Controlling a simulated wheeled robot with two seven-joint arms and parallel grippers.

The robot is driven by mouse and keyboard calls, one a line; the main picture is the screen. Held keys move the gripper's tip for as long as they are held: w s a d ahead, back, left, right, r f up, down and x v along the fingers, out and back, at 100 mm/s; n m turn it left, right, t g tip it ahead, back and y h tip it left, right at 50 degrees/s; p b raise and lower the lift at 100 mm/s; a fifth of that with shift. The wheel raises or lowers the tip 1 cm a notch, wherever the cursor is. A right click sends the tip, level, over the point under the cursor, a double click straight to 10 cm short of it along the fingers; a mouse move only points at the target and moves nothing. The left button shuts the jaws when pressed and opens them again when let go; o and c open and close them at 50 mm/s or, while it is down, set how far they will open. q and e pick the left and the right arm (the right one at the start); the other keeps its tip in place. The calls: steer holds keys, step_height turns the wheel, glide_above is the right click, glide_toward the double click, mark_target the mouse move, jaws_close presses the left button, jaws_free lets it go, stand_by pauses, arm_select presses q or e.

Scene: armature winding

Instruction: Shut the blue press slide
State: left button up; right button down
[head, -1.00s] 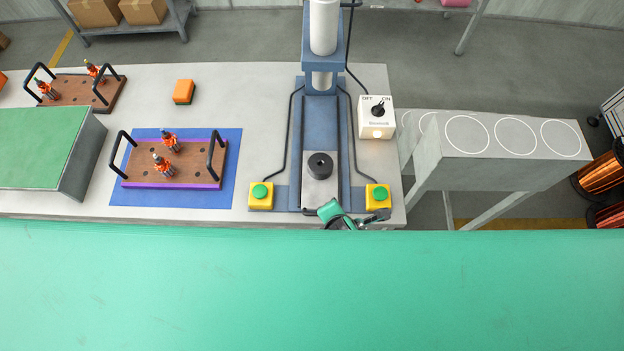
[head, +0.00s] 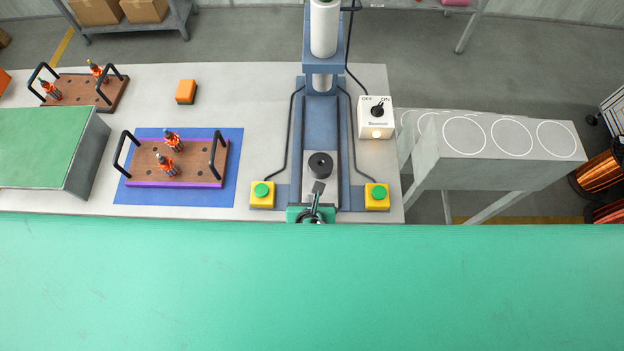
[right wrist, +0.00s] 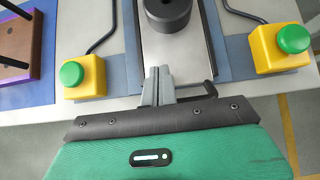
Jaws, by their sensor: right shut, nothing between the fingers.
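The blue press (head: 321,125) stands on the bench with its white cylinder above. Its slide, a light metal plate (head: 312,172) carrying a round black die (head: 320,163), sits at the front of the blue rails, out from under the ram. My right gripper (head: 318,187) is shut and empty at the front end of the slide. In the right wrist view, the gripper's fingertips (right wrist: 157,74) lie together at the plate's front edge, close to the black handle (right wrist: 200,93); whether they touch is unclear. My left gripper is not in view.
Yellow boxes with green buttons (head: 262,193) (head: 377,195) flank the slide. A white switch box (head: 376,118) stands right of the press. A brown tray with handles (head: 172,163) lies on a blue mat (head: 220,195) at left.

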mark_target(312, 177)
steer(key=x, duration=0.3)
steer(key=w+p, duration=0.1)
steer(key=w, duration=0.1)
steer(key=shift+w+r+p, duration=0.1)
steer(key=shift+w+p, duration=0.2)
steer(key=shift+w, duration=0.8)
